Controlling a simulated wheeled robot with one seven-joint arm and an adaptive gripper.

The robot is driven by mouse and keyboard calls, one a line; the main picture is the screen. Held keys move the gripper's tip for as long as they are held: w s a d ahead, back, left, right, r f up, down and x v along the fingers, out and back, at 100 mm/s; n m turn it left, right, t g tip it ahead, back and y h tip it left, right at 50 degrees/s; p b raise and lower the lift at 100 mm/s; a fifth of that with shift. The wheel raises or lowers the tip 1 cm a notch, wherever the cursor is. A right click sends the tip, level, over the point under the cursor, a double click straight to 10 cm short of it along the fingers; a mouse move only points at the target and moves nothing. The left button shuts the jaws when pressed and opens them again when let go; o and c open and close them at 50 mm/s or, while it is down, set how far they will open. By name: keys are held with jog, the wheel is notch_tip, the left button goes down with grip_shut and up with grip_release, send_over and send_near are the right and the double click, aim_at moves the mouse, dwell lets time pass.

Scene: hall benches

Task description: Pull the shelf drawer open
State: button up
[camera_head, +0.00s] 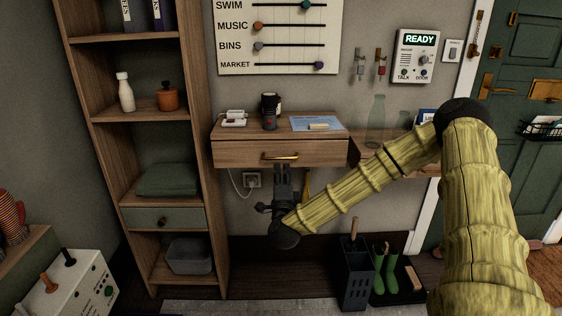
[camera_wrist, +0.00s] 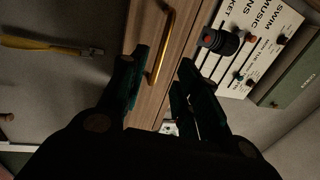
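The wooden drawer (camera_head: 230,155) is in the small wall shelf at the middle of the head view. Its front looks closed against the shelf. A brass bar handle (camera_head: 280,157) runs across it; the handle also shows in the wrist view (camera_wrist: 163,42). My gripper (camera_head: 283,168) points upward just below the handle. In the wrist view my gripper (camera_wrist: 163,65) has its fingers spread, with the handle's near end close to the left finger. Nothing is held. Whether a finger touches the handle I cannot tell.
A tall bookcase (camera_head: 205,90) with a green-fronted drawer (camera_head: 180,219) stands left. A dark umbrella stand (camera_head: 356,275) and green boots (camera_head: 378,275) are on the floor below right.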

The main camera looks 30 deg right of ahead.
aim_at(281, 159)
jog(key=x, duration=0.8)
jog(key=shift+w+d, duration=0.15)
jog(key=shift+w, duration=0.25)
jog(key=shift+c, duration=0.2)
grip_shut()
